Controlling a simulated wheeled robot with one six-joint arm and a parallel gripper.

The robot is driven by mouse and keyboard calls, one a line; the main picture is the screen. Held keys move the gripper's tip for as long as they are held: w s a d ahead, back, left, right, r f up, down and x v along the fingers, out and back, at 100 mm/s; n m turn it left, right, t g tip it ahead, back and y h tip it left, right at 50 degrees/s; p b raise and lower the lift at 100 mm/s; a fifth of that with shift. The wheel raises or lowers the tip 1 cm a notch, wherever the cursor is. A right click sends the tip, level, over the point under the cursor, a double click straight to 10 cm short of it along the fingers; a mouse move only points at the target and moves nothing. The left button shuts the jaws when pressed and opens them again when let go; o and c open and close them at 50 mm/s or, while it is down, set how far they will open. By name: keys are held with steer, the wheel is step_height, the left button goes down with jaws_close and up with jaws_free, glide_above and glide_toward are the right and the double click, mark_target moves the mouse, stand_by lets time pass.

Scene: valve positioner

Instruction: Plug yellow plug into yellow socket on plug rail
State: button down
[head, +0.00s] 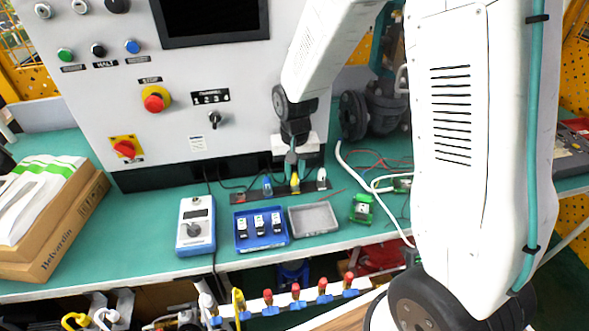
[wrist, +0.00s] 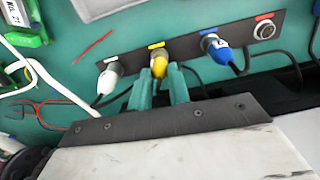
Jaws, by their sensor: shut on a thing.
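The dark plug rail (wrist: 185,42) lies on the teal bench and also shows in the head view (head: 251,195). The yellow plug (wrist: 159,67) is between the fingers of my gripper (wrist: 160,88). In the head view, my gripper (head: 293,168) points down at the rail with the yellow plug (head: 294,183) at its tips. The plug's front end is at the socket by the yellow label (wrist: 155,45), in line with it. The fingers hide part of the plug, and I cannot tell how deep it sits.
A white plug (wrist: 107,80) and a blue plug (wrist: 216,48) stand in the sockets on either side. The red-labelled socket (wrist: 264,30) is empty. A blue tray (head: 261,229), a grey tray (head: 313,219) and a green terminal block (head: 361,208) lie in front. Cables run nearby.

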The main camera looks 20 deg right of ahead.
stand_by(0.7)
steer(key=c, duration=0.9)
jaws_free()
steer(key=shift+r, duration=3.45)
steer(key=shift+s, duration=0.4)
steer(key=s+d+r+n, duration=0.1)
steer(key=s+r, duration=0.4)
steer(key=s, duration=0.3)
steer(key=s+d+r+n, duration=0.1)
steer(key=s+r, duration=0.4)
steer(key=s, duration=0.4)
steer(key=s+d+r+t, duration=0.1)
steer(key=s+r, duration=0.4)
steer(key=s, duration=0.3)
steer(key=shift+s+r+n, duration=0.2)
steer(key=shift+r+n, duration=0.1)
steer(key=shift+n, duration=0.1)
